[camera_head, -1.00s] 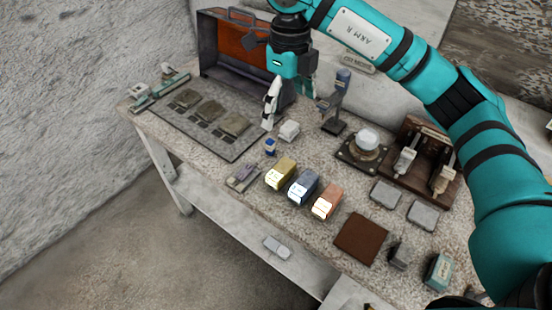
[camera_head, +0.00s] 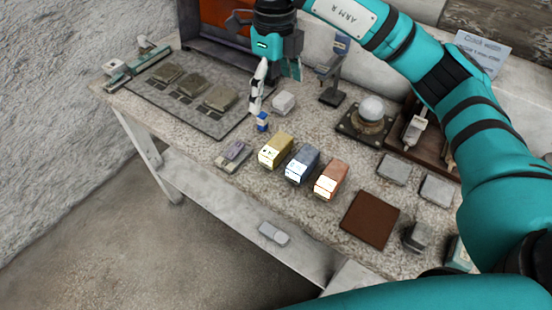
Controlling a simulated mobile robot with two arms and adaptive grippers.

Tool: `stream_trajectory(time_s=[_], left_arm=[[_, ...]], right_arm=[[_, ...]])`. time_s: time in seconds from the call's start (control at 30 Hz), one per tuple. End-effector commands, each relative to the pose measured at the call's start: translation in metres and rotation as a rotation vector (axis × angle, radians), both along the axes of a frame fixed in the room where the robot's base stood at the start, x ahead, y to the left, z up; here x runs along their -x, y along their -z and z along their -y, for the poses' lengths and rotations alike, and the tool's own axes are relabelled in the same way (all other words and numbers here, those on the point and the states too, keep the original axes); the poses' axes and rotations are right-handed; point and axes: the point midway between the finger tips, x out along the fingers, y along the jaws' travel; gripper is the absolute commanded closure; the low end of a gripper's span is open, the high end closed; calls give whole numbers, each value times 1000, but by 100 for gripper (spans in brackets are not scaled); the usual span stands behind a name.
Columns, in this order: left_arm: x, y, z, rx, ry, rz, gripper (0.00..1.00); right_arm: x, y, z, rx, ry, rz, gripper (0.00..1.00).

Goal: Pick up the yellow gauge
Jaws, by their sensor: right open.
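The yellow gauge (camera_head: 276,150) is a small block with a pale, bright front face. It sits on the speckled bench top, leftmost in a row with a blue block (camera_head: 302,163) and an orange block (camera_head: 331,180). My right gripper (camera_head: 273,97) is open and empty, fingers pointing down, behind the yellow gauge and apart from it in the picture. Its white fingertip shows just above a small blue-and-white item (camera_head: 262,122); I cannot tell whether they touch. My left gripper is not in view.
A dark tray (camera_head: 150,98) with several grey-brown slabs lies at left. A purple-grey item (camera_head: 233,155) lies left of the gauge. A white dome on a base (camera_head: 369,113) and a brown square mat (camera_head: 369,220) are at right. The bench's front edge is close.

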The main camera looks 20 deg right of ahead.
Motion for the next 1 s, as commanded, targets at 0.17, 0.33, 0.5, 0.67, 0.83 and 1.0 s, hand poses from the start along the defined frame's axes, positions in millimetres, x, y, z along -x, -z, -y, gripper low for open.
stream_trajectory(time_s=[0.17,0.33,0.5,0.67,0.83,1.0], left_arm=[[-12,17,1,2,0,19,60],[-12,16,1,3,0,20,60],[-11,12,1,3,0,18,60],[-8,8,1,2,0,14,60],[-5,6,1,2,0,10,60],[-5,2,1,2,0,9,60]], right_arm=[[0,22,0,-1,-1,-1,0],[1,49,0,-2,-1,-7,0],[1,85,0,0,-1,-5,0],[2,116,0,1,0,-4,0],[1,135,0,0,0,-1,0],[1,146,1,1,1,-3,0]])
